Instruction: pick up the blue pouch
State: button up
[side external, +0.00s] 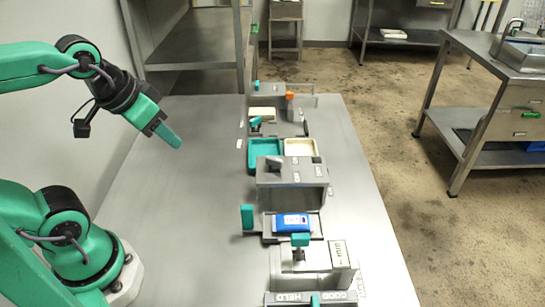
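The blue pouch (292,223) lies flat on a low grey tray with a teal handle (247,217), in front of a grey box-shaped unit (291,178). It has a white label. My gripper (168,136) is in the air over the left part of the table, well to the left of and behind the pouch. Its teal fingertips point down and to the right. From this side I see one finger outline, so its opening cannot be made out. Nothing shows held at the fingertips.
A teal tray (265,152) and a cream tray (301,147) sit behind the grey unit. A grey fixture (316,268) with teal parts stands in front of the pouch. The steel table (190,220) is clear on the left.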

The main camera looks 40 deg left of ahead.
jog(key=o, duration=0.8)
jog(key=shift+c, duration=0.2)
jog(key=shift+w, duration=0.1)
jog(key=m+g, duration=0.6)
jog(key=m, duration=0.3)
send_over(292, 219)
jog(key=f, duration=1.4)
jog(key=shift+a+f, duration=0.25)
jog(key=shift+w+d+f, duration=0.1)
jog(key=shift+d+f, duration=0.2)
jog(key=shift+f, duration=1.3)
